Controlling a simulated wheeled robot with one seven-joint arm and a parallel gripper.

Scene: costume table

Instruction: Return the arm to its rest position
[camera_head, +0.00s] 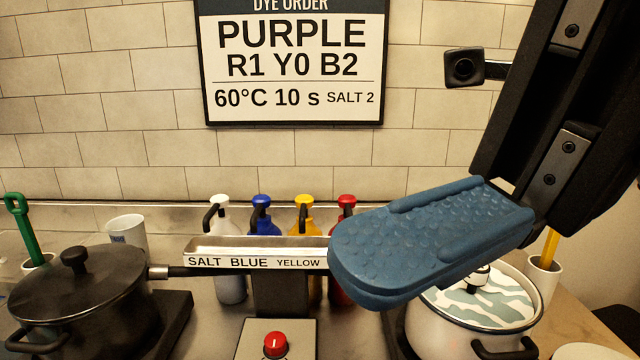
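My gripper (375,262) hangs in the air at the right of centre, close to the camera, with its blue textured finger pad pointing left and toward the camera. Only one finger shows clearly, so I cannot tell whether it is open or shut. I see nothing held. My black arm comes down from the upper right. The gripper covers part of the label shelf (215,253), the red-capped bottle (346,203) and the white pot (445,335) with a patterned lid.
A black lidded pot (75,290) stands at the left, its handle reaching right. A red button (275,344) sits at front centre. White, blue (262,210) and yellow bottles stand behind the shelf. A dye order sign (293,65) hangs on the tiled wall. A white cup (128,232) stands back left.

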